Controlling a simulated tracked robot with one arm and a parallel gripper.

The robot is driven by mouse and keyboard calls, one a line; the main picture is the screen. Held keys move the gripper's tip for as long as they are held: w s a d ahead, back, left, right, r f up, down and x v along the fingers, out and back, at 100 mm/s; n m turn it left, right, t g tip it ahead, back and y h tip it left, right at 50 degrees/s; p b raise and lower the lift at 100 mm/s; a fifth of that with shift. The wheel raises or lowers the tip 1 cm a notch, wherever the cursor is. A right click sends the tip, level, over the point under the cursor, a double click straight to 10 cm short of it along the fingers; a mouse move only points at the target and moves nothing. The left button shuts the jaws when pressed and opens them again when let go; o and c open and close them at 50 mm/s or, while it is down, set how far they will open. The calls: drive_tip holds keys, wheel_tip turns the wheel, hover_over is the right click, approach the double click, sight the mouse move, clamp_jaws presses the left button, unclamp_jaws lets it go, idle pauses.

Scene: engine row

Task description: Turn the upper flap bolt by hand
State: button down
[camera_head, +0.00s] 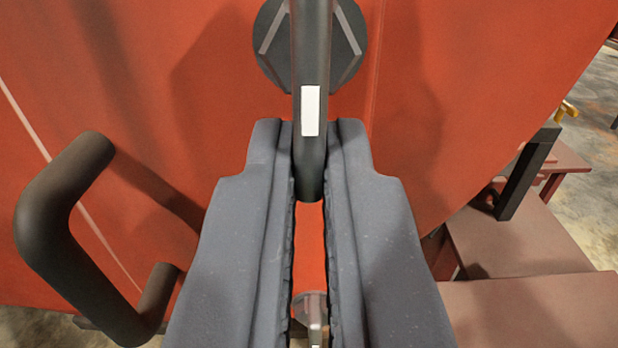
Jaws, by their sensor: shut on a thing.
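The upper flap bolt shows as a dark round head (347,45) on the red flap (470,70) at the top of the head camera view. A dark bar handle (309,60) with a white mark crosses it and points down toward me. My gripper (309,145) is shut on the lower end of this bar, with one grey jaw on each side. The bar stands roughly upright in the picture. The bar hides the middle of the bolt head. A second, smaller bolt (312,308) shows low in the gap between the jaws.
A thick dark bent handle (50,225) stands out from the flap left of my gripper. At the right are reddish-brown bench-like blocks (520,240) with a dark upright post (526,172). Concrete floor (590,150) shows beyond them.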

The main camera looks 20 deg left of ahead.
drive_tip(key=shift+w+d+r, duration=0.1)
idle(0.5)
drive_tip(key=c, duration=1.7)
unclamp_jaws()
drive_tip(key=shift+o, duration=0.6)
drive_tip(key=shift+w, duration=0.25)
drive_tip(key=shift+s, duration=0.1)
drive_tip(key=b+v, duration=0.3)
drive_tip(key=v, duration=1)
drive_tip(key=shift+s, duration=0.35)
drive_tip(key=shift+d, duration=0.1)
